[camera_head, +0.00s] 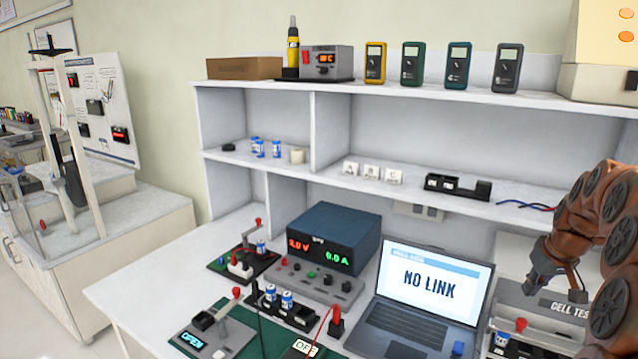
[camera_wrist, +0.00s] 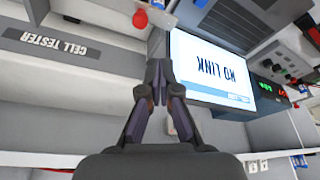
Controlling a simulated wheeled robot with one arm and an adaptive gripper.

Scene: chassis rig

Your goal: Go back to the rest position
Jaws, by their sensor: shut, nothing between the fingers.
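My gripper (camera_wrist: 158,88) shows in the wrist view with its dark fingers together and nothing between them. In the head view my orange-brown arm is at the right edge, above the cell tester (camera_head: 565,306), and its fingers are hard to make out there. The wrist view is turned over, with the cell tester (camera_wrist: 70,50) at left and the laptop (camera_wrist: 215,72) behind the fingers at right. The fingers appear clear of both, though the exact gap cannot be told.
The laptop (camera_head: 428,290) reads "NO LINK". A power supply (camera_head: 334,238) stands left of it. A cell holder (camera_head: 285,308) with blue-white cells and a green mat (camera_head: 255,325) lie in front. Shelves (camera_head: 400,95) with several meters rise behind. Space above the bench front looks open.

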